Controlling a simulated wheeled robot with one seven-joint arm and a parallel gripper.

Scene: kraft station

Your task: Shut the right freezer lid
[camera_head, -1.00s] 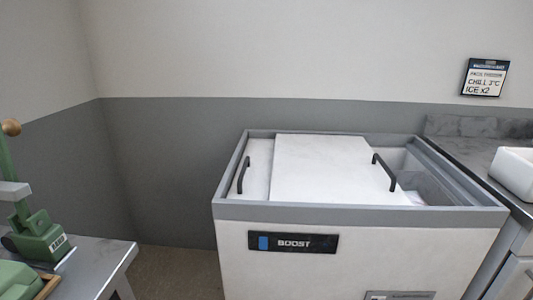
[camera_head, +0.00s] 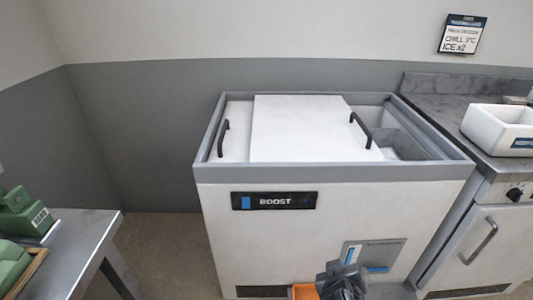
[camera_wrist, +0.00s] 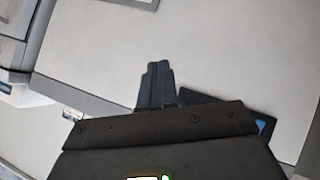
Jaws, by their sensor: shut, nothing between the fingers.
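The chest freezer (camera_head: 330,174) stands ahead in the head view, with a grey rim and a white front. The right lid (camera_head: 300,130) is a white sliding panel with a black handle (camera_head: 361,130) at its right edge. It lies slid to the left, over part of the left lid (camera_head: 236,144), whose black handle (camera_head: 223,138) is at the far left. The right end of the freezer is open and shows the inside (camera_head: 400,135). My gripper (camera_wrist: 155,70) is shut and empty in the wrist view. In the head view it shows low, in front of the freezer's front, below the rim and apart from the handle.
A steel counter (camera_head: 440,110) with a white bin (camera_head: 498,128) adjoins the freezer's right side. A steel table (camera_head: 75,240) with green equipment stands at the left. Floor (camera_head: 160,250) is clear between table and freezer. A sign (camera_head: 462,34) hangs on the wall.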

